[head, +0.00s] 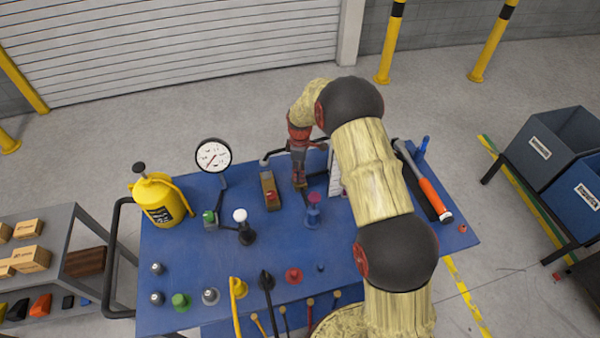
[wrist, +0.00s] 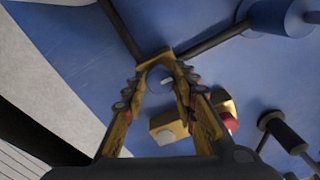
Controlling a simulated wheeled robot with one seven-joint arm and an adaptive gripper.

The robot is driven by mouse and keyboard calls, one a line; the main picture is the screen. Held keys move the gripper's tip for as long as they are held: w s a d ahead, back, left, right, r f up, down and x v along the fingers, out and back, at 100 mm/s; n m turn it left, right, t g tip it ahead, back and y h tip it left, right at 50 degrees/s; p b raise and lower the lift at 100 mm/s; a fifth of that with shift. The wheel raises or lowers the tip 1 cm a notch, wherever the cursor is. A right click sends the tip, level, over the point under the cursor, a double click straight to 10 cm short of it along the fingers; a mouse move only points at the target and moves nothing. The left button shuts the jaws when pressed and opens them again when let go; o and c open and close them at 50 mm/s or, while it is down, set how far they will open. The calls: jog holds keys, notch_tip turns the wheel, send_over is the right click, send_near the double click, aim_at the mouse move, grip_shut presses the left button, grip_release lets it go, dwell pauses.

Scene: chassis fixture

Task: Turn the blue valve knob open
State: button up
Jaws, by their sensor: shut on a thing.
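The blue valve knob (wrist: 158,79) shows in the wrist view between my fingers, with a pale mark on its face. It sits where dark pipes (wrist: 215,38) meet above the blue table. My gripper (wrist: 160,72) is shut on the knob, with a finger on either side of it. In the head view my gripper (head: 299,182) points down at the back middle of the table, beside the pipe (head: 279,153). The knob is hidden there behind the gripper. How far the knob is turned I cannot tell.
On the blue table (head: 190,255), a red-button box (head: 270,190), a white-ball lever (head: 240,216) and a gauge (head: 213,155) stand left of my gripper. A red-and-purple piece (head: 313,205) stands close in front. An orange-handled hammer (head: 432,197) lies at right.

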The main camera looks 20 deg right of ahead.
jog(key=o, duration=1.1)
jog(key=shift+o, duration=0.3)
notch_tip(320, 180, up, 12)
dwell(0.3)
